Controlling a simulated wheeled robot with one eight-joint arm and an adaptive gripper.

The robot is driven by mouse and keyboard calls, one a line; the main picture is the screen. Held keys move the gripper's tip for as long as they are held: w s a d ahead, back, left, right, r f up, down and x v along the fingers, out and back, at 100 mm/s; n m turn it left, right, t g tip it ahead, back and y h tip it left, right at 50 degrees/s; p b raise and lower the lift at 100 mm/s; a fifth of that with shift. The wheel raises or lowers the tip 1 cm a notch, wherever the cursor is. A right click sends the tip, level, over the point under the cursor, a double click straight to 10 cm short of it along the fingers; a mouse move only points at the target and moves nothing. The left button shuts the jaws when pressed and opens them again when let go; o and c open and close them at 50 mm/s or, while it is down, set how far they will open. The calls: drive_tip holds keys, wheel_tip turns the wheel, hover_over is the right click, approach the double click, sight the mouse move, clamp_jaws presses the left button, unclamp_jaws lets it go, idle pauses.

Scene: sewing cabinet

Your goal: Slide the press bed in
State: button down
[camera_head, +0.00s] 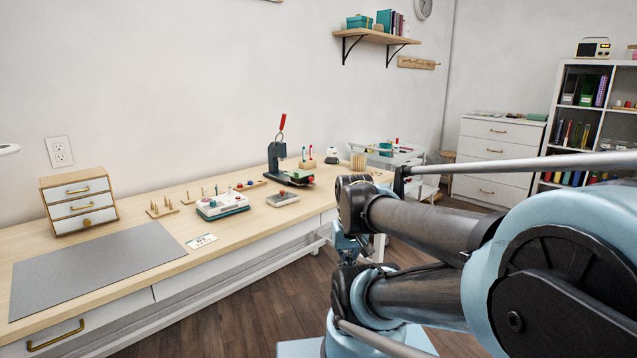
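The press (277,154) stands toward the back of the long wooden-topped cabinet, with a dark body and a raised red lever (282,122). Its low dark bed (292,179) extends to the right at the press's foot. The bed looks as if it sticks out from under the press head, but it is too small to tell how far. Something green and red shows at its right end. My arm is folded at the right, in front of the floor and well apart from the press. I cannot make out my gripper's fingers.
A white and teal box (222,206), peg stands and a small drawer unit (79,202) stand to the left. A grey mat (98,268) lies bare. A white cart (396,154) stands beyond the cabinet's right end.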

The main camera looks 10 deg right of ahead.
drive_tip(key=w+a+r+m+t+y, duration=0.2)
drive_tip(key=w+a+r+m+y, duration=0.15)
drive_tip(key=w, duration=0.85)
drive_tip(key=w+a+r+m+t+y, duration=0.2)
drive_tip(key=w+r, duration=0.2)
drive_tip(key=w, duration=0.7)
drive_tip(key=w+d+m+t+y, duration=0.1)
drive_tip(key=w+d+m+t, duration=0.3)
drive_tip(key=w+d, duration=0.5)
drive_tip(key=w+d+m+t+y, duration=0.1)
drive_tip(key=w+d+m+t, duration=0.25)
drive_tip(key=w, duration=0.95)
drive_tip(key=shift+t, duration=0.25)
drive_tip(key=x, duration=1.3)
drive_tip(key=shift+w+d+r, duration=0.2)
drive_tip(key=shift+w+r, duration=0.05)
drive_tip(key=shift+r, duration=0.05)
drive_tip(key=shift+d, duration=0.1)
